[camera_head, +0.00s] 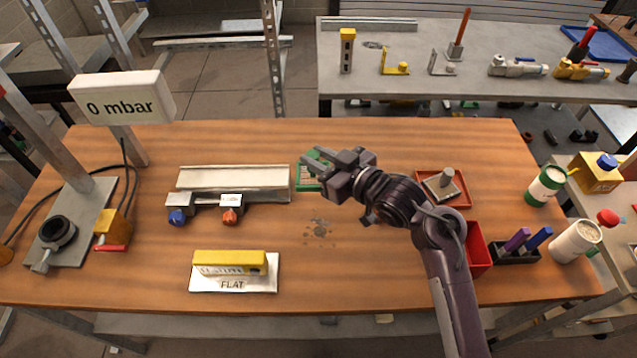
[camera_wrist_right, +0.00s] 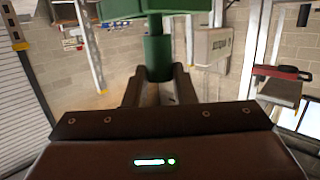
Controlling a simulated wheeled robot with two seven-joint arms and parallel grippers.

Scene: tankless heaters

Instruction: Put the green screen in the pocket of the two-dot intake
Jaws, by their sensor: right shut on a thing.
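My right gripper (camera_head: 312,160) reaches in from the right over the middle of the table. In the right wrist view its fingers (camera_wrist_right: 160,92) are shut on the round stem of a green part (camera_wrist_right: 158,60), the green screen. The screen's wide green body runs out of the top of that view. In the head view the green screen (camera_head: 304,184) shows partly behind the fingers, beside the silver unit. The silver unit (camera_head: 230,179) has blue and red knobs in front. I cannot make out any two-dot intake or its pocket. My left gripper is not in view.
A yellow piece on a white FLAT card (camera_head: 233,285) lies at the front. Red trays (camera_head: 462,188) stand on the right, a 0 mbar display (camera_head: 122,98) on the left. A green-white can (camera_head: 545,186) stands at the right edge. The table's middle front is clear.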

